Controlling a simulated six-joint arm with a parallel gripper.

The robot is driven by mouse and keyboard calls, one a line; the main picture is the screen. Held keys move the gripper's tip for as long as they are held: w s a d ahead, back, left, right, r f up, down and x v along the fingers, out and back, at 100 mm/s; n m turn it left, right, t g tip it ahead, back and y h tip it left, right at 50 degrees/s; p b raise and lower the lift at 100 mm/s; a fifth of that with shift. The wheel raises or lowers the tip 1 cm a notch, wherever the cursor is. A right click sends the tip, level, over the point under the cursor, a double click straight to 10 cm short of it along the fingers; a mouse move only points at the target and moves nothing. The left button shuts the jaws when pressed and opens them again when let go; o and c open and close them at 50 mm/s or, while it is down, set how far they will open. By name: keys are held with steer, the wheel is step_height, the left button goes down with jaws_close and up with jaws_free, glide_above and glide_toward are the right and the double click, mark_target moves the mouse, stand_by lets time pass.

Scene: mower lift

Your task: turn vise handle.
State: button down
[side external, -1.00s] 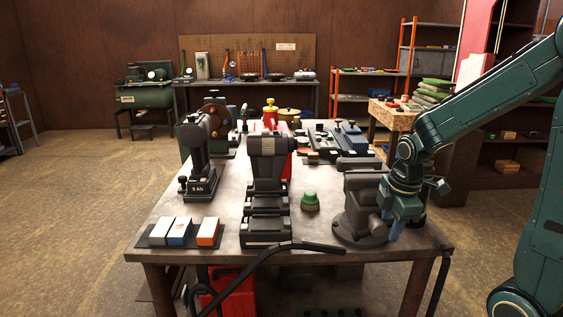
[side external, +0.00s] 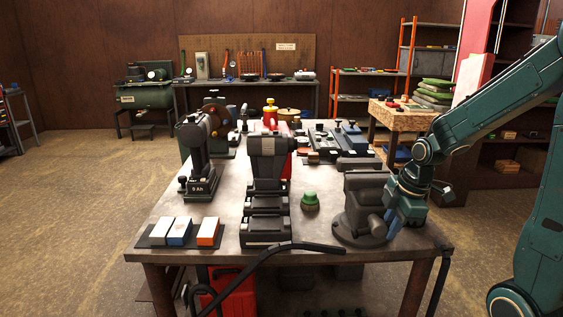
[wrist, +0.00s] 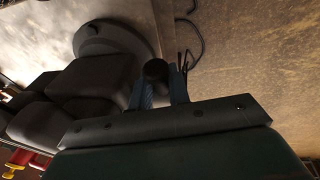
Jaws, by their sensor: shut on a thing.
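The dark grey vise (side external: 362,205) stands on its round base at the front right corner of the workbench. My gripper (side external: 390,222) is at the right side of the vise, low by its handle end. In the wrist view the vise body (wrist: 90,85) fills the left, and my gripper's blue fingers (wrist: 160,90) are shut around a dark round-ended part, the vise handle (wrist: 155,70). Most of the handle is hidden by my gripper and wrist.
A black cable (side external: 290,247) runs along the front edge.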

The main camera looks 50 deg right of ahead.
steer(key=shift+s+a+f+t+y, duration=0.15)
steer(key=shift+s+f+t+y, duration=0.05)
steer(key=shift+f+t+y, duration=0.25)
steer(key=shift+r, duration=0.1)
steer(key=shift+a, duration=0.1)
steer(key=c, duration=1.4)
jaws_free()
steer(key=shift+w+r, duration=0.1)
steer(key=shift+d+r, duration=0.15)
steer(key=shift+d, duration=0.05)
steer(key=shift+r, duration=0.4)
steer(key=v, duration=1.2)
steer(key=shift+s+d+r, duration=0.1)
steer(key=shift+s+r, duration=0.15)
steer(key=shift+s, duration=0.1)
